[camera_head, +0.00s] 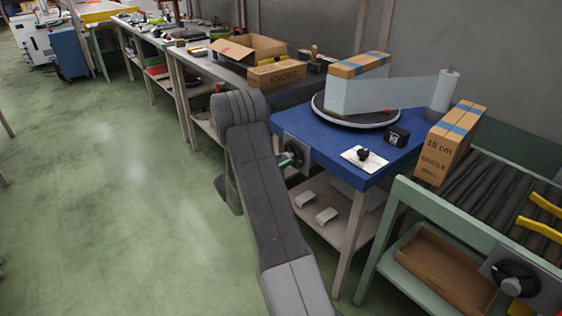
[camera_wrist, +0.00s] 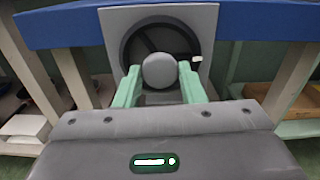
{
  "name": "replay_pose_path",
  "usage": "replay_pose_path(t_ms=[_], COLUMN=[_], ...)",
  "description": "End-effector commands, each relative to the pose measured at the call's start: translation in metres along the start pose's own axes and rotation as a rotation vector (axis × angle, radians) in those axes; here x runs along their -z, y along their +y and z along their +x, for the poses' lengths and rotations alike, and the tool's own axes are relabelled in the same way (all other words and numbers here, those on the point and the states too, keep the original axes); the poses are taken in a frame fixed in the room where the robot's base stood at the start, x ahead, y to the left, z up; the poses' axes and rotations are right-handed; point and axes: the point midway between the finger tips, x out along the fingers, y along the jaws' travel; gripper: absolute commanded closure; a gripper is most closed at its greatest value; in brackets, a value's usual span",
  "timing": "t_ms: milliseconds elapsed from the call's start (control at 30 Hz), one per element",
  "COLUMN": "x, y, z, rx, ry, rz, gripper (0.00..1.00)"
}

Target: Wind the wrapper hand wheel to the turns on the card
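The wrapper's dark hand wheel (camera_wrist: 137,42) is on a grey plate on the blue table's front side, with a round grey hub (camera_wrist: 158,70) at its middle and a small white mark at its right. In the head view the wheel (camera_head: 294,154) is partly hidden by my arm. My gripper (camera_wrist: 160,72) has its green fingers on either side of the hub, with a narrow gap seen at each side. The wrapper turntable (camera_head: 357,120) carries a carton (camera_head: 359,65) with pale film stretched to a roll (camera_head: 443,92). I cannot make out a turn number on any card.
On the blue table (camera_head: 330,154) are a white plate with a black knob (camera_head: 364,155) and a small black box (camera_head: 397,136). Green floor (camera_head: 110,190) at left is clear.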

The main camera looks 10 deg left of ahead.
Motion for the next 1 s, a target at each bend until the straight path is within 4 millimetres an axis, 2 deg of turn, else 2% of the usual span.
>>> replay_pose_path(t_ms=[167, 633, 1000], x=[0.0031, 0.004, 0.0006], y=[0.0003, 0.0002, -0.0001], z=[-0.0001, -0.0002, -0.0003], rx=[0.0, 0.0, 0.0], ry=[0.0, -0.001, 0.001], rz=[0.038, 0.384, 0.437], gripper=[0.87, 0.87, 0.87])
